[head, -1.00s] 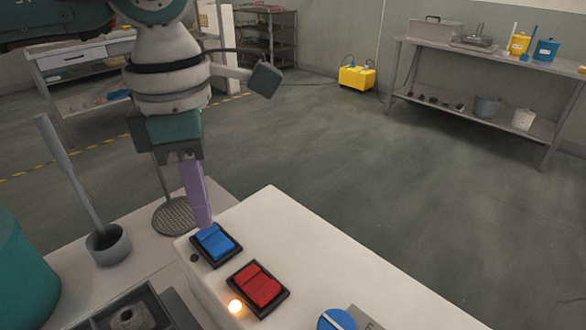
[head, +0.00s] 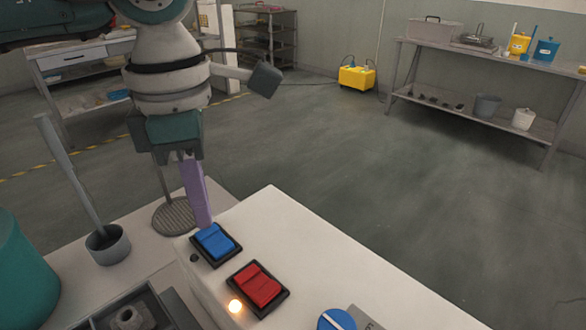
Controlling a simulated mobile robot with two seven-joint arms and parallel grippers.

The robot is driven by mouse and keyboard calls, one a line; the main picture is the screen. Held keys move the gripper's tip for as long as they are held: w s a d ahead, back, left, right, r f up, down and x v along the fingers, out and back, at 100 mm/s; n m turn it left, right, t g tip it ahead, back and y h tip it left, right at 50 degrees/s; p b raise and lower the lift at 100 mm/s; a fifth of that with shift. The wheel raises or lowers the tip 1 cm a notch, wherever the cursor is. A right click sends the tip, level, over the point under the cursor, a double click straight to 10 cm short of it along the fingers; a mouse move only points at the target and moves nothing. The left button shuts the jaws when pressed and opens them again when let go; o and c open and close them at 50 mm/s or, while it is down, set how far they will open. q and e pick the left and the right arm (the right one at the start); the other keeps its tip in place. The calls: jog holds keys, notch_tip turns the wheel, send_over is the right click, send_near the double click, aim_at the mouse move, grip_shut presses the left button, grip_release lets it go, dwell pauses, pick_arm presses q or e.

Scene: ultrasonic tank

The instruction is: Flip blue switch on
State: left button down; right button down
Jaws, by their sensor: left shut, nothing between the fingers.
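The blue rocker switch (head: 214,242) sits in a black frame at the near-left end of the white tank top. A dark, unlit indicator (head: 194,258) is beside it. My left gripper (head: 207,226) is shut and empty, pointing down. Its purple fingers end at the far edge of the blue switch; whether they touch it I cannot tell. The red rocker switch (head: 258,287) is just nearer, with a glowing orange lamp (head: 235,306) beside it. My right gripper is not in view.
A blue knob (head: 337,320) is on the same white top (head: 320,255) at the bottom. Left of the tank stand a grey cup with a long-handled tool (head: 108,246), a round perforated piece (head: 174,216) and a teal container (head: 22,275).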

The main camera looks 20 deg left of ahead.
pick_arm(q)
jog(key=shift+f+b, duration=0.9)
jog(key=shift+f, duration=0.05)
dwell(0.5)
jog(key=shift+r+p, duration=2.65)
jog(key=shift+r, duration=0.95)
jog(key=shift+f, duration=0.1)
